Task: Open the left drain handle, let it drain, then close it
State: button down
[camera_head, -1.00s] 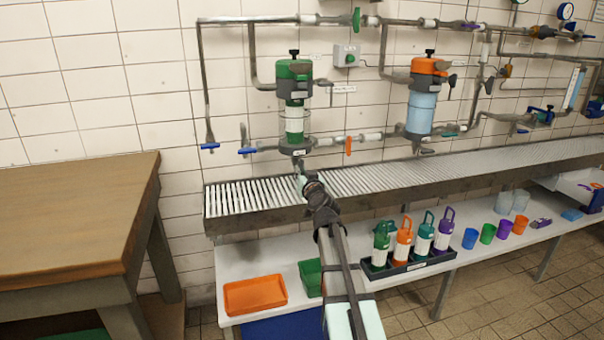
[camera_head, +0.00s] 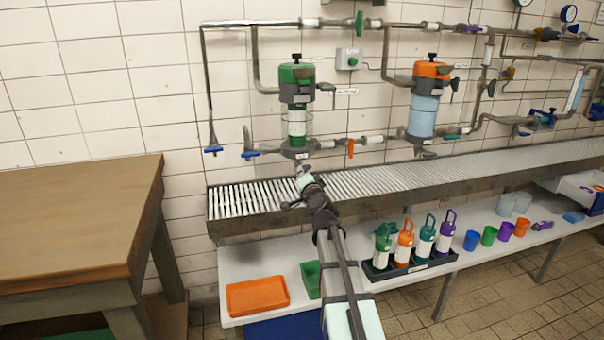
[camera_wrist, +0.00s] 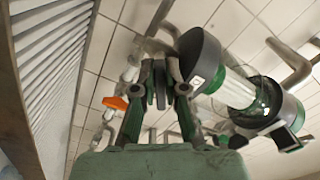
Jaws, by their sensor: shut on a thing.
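The green-topped filter vessel (camera_head: 297,100) hangs on the wall pipes. Its drain is underneath, just above the slatted trough, and my arm partly hides it in the head view. My gripper (camera_head: 303,172) is at this drain, below the vessel. In the wrist view my gripper (camera_wrist: 162,72) has its two dark fingers closed around a narrow dark grey piece, the left drain handle (camera_wrist: 160,92). The clear and green vessel (camera_wrist: 237,85) shows to the right of the fingers there. Whether liquid runs from the drain is not clear.
The slatted trough (camera_head: 232,202) runs along the wall. An orange valve handle (camera_head: 350,149) and blue handles (camera_head: 250,155) are on nearby pipes. The orange-topped vessel (camera_head: 423,110) is to the right. A wooden table (camera_head: 75,220) stands at left; bottles and cups fill the lower shelf.

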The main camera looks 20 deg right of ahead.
jog(key=m+p, duration=0.1)
jog(key=m, duration=0.2)
jog(key=r+m+p, duration=0.1)
jog(key=m, duration=0.2)
jog(key=shift+m, duration=0.3)
dwell(0.4)
jog(key=c, duration=1.2)
grip_release()
jog(key=shift+f, duration=0.1)
jog(key=shift+a, duration=0.1)
jog(key=s, duration=0.4)
jog(key=s+a, duration=0.1)
jog(key=s, duration=0.6)
jog(key=shift+s+a, duration=0.4)
